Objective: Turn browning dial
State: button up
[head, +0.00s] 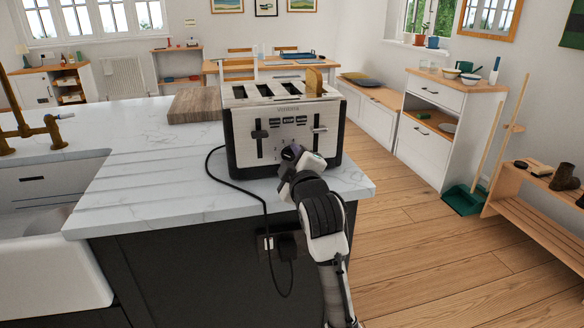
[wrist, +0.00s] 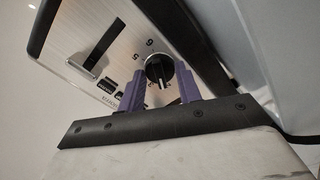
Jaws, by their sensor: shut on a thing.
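A silver and black toaster (head: 285,128) stands on the pale marble counter. Its front faces me, with levers, small buttons and numbered dial marks. A slice of bread (head: 314,81) sticks up from a right slot. In the wrist view the round black browning dial (wrist: 159,70) sits on the steel front (wrist: 128,42) with numbers around it. My gripper (head: 296,155) is at the lower middle of the toaster front and hides the dial in the head view. In the wrist view my purple gripper fingers (wrist: 161,88) stand on either side of the dial, shut on it.
A wooden board (head: 193,106) lies behind the toaster to the left. The black cord (head: 232,183) runs over the counter edge to a socket (head: 276,244). A sink (head: 45,225) is at the left. Wooden floor (head: 440,240) is open to the right.

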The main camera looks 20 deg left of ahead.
jog(key=n+b, duration=0.3)
jog(key=n, duration=0.2)
jog(key=shift+f+n, duration=0.15)
jog(key=shift+n, duration=0.15)
jog(key=n+b, duration=0.2)
jog(key=n, duration=0.2)
jog(key=shift+n, duration=0.4)
jog(key=shift+b, duration=0.3)
jog(key=o, duration=1)
jog(key=shift+s, duration=0.1)
jog(key=b+v, duration=0.1)
jog(key=v, duration=1.2)
jog(key=shift+s+d, duration=0.25)
